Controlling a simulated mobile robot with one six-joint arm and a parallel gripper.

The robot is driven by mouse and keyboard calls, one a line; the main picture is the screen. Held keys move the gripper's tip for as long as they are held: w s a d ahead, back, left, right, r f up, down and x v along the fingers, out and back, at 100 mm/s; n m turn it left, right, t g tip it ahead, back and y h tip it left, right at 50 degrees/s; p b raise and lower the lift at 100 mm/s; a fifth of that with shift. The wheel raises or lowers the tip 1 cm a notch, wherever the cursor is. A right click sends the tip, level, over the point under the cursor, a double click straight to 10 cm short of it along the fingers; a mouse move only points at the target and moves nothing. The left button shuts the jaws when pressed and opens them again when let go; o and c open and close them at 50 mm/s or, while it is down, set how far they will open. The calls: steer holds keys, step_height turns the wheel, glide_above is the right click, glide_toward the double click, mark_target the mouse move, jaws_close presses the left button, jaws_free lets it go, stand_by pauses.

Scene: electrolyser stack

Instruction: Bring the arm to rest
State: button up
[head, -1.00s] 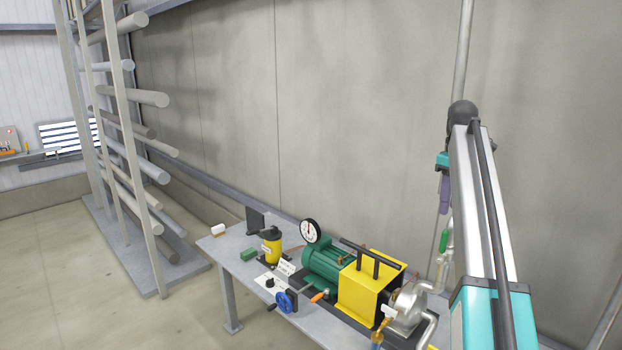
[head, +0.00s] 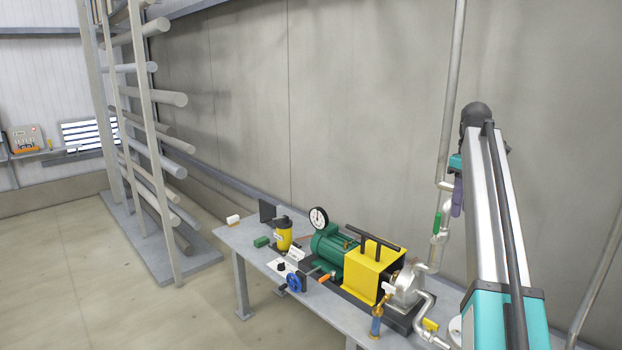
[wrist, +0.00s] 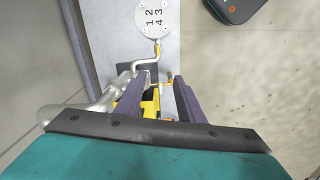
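My arm rises at the right of the head view, bent at a dark joint at its top. My gripper (head: 458,195) hangs below that joint, seen side-on with purple-grey fingers, in front of the wall. In the wrist view my gripper (wrist: 163,80) has its two fingers apart. The gap holds nothing; a yellow part of the bench equipment shows through it, and I cannot judge its distance.
A grey bench (head: 240,243) carries a green motor (head: 328,243), a yellow guard (head: 368,272), a gauge (head: 318,217) and a yellow-black canister (head: 284,235). Pipes (head: 437,240) rise near my gripper. A pipe rack (head: 150,150) stands at left; floor before it is clear.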

steer(key=a+f+n+g+b, duration=0.15)
steer(key=a+f, duration=0.25)
steer(key=f, duration=0.9)
steer(key=a+f+m+g+b, duration=0.1)
steer(key=a+f+g+b, duration=0.2)
steer(key=f, duration=1.1)
steer(key=s+a+f+b, duration=0.1)
steer(key=s+a+f, duration=0.25)
steer(key=f, duration=0.55)
steer(key=s+a+f+g+b, duration=0.1)
steer(key=s+a+f, duration=0.25)
steer(key=f, duration=0.55)
steer(key=s+a+f+b, duration=0.15)
steer(key=s+f, duration=0.25)
steer(key=f, duration=0.5)
steer(key=s+a+f+g+b, duration=0.1)
steer(key=s+a+f+b, duration=0.15)
steer(key=s+f, duration=0.7)
steer(key=s+a+f+g+b, duration=0.1)
steer(key=s+a+f, duration=0.3)
steer(key=s+f, duration=0.6)
steer(key=s+a+f+m+t+b, duration=0.1)
steer(key=s+f+m, duration=0.2)
steer(key=s+f, duration=0.3)
steer(key=s+a+f+m+b, duration=0.1)
steer(key=s+f+m, duration=0.3)
steer(key=s, duration=1.1)
steer(key=shift+a+f+t, duration=0.35)
steer(key=shift+a+f, duration=0.3)
steer(key=shift+f, duration=0.65)
